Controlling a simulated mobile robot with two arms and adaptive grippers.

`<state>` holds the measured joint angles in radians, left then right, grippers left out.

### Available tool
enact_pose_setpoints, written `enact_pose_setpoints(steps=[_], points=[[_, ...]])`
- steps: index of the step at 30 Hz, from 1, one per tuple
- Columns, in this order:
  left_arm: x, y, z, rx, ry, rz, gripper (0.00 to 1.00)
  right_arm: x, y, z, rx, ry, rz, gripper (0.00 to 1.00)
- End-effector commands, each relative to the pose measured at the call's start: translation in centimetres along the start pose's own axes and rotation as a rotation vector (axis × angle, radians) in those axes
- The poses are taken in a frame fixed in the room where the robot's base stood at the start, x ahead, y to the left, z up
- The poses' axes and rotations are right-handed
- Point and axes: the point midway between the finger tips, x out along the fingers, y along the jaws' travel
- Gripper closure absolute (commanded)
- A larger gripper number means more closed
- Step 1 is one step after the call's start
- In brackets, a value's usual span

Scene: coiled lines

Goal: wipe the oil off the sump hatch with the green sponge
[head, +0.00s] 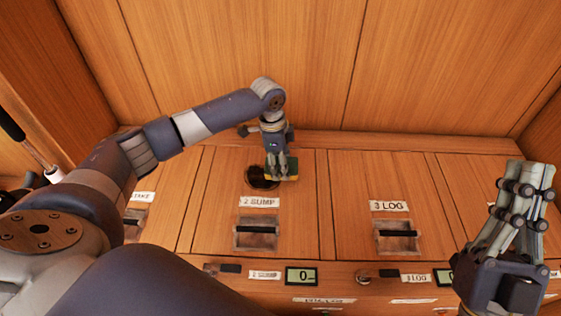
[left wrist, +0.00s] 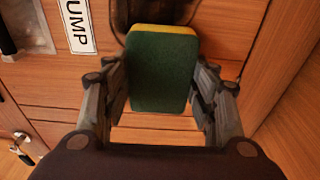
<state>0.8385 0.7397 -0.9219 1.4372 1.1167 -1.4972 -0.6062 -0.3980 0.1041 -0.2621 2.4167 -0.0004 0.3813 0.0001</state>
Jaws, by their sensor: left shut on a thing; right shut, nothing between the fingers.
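The sump hatch (head: 297,215) is a wooden panel labelled "2 SUMP" with a recessed handle. A dark round oil patch (head: 258,180) lies near its far end; part of a dark patch (left wrist: 182,12) also shows at the top of the left wrist view. My left gripper (head: 281,168) is shut on the green sponge (head: 293,172), beside and partly over the patch. In the left wrist view the sponge (left wrist: 161,75) sits between the fingers, green with a yellow edge. I cannot tell whether it touches the hatch. My right gripper (head: 526,190) is shut and empty, raised at the right.
The log hatch (head: 350,200), labelled "3 LOG", is to the right. A front panel holds a small display (head: 302,276) reading 0, labels and a lock. Wooden walls close off the back and left. A rod with a black grip (head: 12,125) stands at the left.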

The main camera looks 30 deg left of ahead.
Motion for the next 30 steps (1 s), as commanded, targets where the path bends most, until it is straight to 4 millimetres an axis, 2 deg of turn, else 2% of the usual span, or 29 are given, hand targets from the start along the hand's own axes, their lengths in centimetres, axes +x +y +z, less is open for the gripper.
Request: enact_pose_setpoints(steps=[30], points=[[1.7, 0.0, 0.3, 0.0, 0.0, 0.001, 0.66, 0.1, -0.1, -0.5, 0.003, 0.023, -0.001, 1.0]])
